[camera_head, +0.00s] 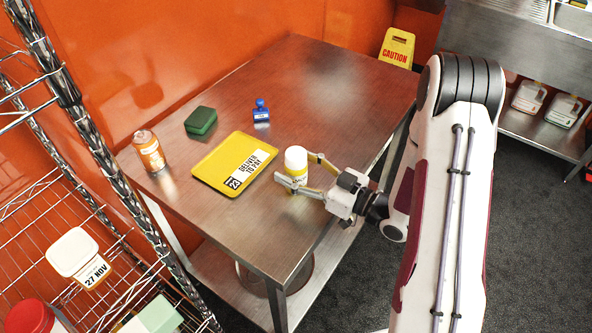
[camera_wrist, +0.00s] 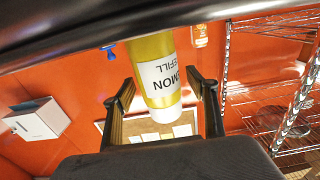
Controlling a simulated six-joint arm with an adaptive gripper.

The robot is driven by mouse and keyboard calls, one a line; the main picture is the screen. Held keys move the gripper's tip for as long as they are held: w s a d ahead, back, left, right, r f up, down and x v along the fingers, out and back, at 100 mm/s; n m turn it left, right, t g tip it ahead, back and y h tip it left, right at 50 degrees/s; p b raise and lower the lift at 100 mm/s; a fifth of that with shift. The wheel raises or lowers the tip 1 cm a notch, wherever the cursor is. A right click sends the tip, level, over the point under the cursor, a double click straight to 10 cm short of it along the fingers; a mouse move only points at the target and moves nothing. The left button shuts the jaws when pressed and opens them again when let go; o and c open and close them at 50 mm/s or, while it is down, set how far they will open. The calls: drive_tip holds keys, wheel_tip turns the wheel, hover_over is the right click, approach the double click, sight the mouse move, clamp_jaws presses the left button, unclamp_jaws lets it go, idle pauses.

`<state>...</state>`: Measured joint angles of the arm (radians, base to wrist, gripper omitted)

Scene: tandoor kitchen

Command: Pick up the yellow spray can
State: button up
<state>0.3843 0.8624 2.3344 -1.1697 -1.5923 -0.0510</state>
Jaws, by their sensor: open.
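The yellow spray can (camera_head: 297,186) has a white cap and stands upright near the front edge of the steel table (camera_head: 335,85). My gripper (camera_head: 297,169) reaches in from the right, with one finger on each side of the can. The jaws are open, and the can stands between them. In the wrist view the can (camera_wrist: 156,50) appears upside down, with a white label, between the two dark fingers (camera_wrist: 156,95). A gap shows on both sides there, wider on the left. The can's base is partly hidden by a finger in the head view.
A yellow clipboard-like tray (camera_head: 213,163) lies just left of the can. An orange spray can (camera_head: 149,152), a green box (camera_head: 201,121) and a blue stamp (camera_head: 261,112) stand farther off. A wire rack (camera_head: 110,270) is at the left. The table's far part is clear.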

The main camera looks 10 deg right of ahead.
sight(296, 152)
idle(0.4)
drive_tip(key=c, duration=1.4)
drive_tip(key=shift+r, duration=0.2)
drive_tip(key=shift+r, duration=4.8)
